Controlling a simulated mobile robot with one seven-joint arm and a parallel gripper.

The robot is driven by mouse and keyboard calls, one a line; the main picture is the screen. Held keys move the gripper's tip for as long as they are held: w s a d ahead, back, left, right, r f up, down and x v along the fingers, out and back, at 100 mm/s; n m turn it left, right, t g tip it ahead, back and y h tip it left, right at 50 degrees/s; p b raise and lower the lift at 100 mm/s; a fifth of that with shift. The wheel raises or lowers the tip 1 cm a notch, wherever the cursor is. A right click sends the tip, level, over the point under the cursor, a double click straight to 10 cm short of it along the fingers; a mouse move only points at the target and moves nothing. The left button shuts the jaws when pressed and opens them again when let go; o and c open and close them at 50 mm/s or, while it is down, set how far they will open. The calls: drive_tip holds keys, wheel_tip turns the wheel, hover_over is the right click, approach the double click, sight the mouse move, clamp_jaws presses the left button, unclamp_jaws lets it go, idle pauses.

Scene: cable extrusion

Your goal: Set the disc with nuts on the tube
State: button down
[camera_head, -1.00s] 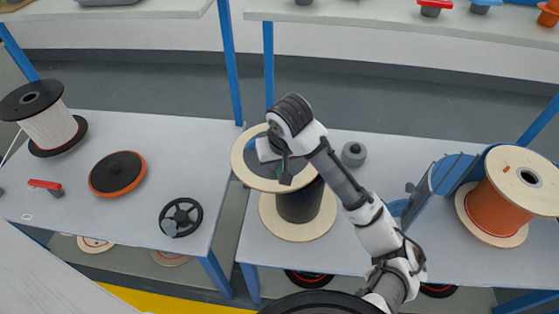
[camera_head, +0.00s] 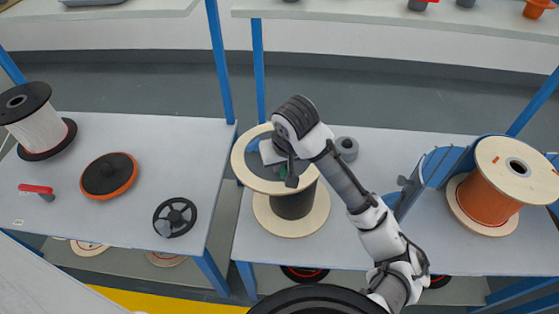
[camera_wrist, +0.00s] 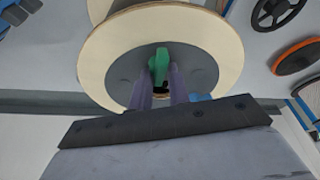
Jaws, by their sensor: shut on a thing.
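A wide tan disc (camera_head: 244,174) with a grey centre hangs or sits at the top of a dark upright tube (camera_head: 292,204). The tube stands on a tan lower flange (camera_head: 290,228). The disc's middle lies left of and above the tube in the head view; I cannot tell whether they touch. My gripper (camera_wrist: 161,82) is shut on a green piece (camera_wrist: 158,62) at the disc's centre. The disc fills the middle of the wrist view (camera_wrist: 98,62), with part of a second tan disc behind it. The nuts are not clear to me.
A grey ring (camera_head: 346,148) stands right of the tube on the table. An orange-wound spool (camera_head: 493,202) stands at the right beside blue plates (camera_head: 437,167). The left table holds a black spoked wheel (camera_head: 175,217), an orange-rimmed disc (camera_head: 109,175) and a white spool (camera_head: 42,127).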

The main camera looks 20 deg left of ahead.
sight(301, 176)
drive_tip(key=shift+s+d, duration=0.15)
drive_tip(key=shift+d, duration=0.95)
drive_tip(key=shift+s+d, duration=0.1)
drive_tip(key=shift+d, duration=0.95)
drive_tip(key=shift+d, duration=0.15)
drive_tip(key=shift+w+d, duration=0.2)
drive_tip(key=shift+d, duration=0.05)
drive_tip(key=shift+f+b, duration=0.3)
drive_tip(key=shift+f, duration=0.15)
idle(0.3)
drive_tip(key=c, duration=1.6)
unclamp_jaws()
drive_tip(key=p+v, duration=0.8)
drive_tip(key=v, duration=0.3)
drive_tip(key=shift+p, duration=0.35)
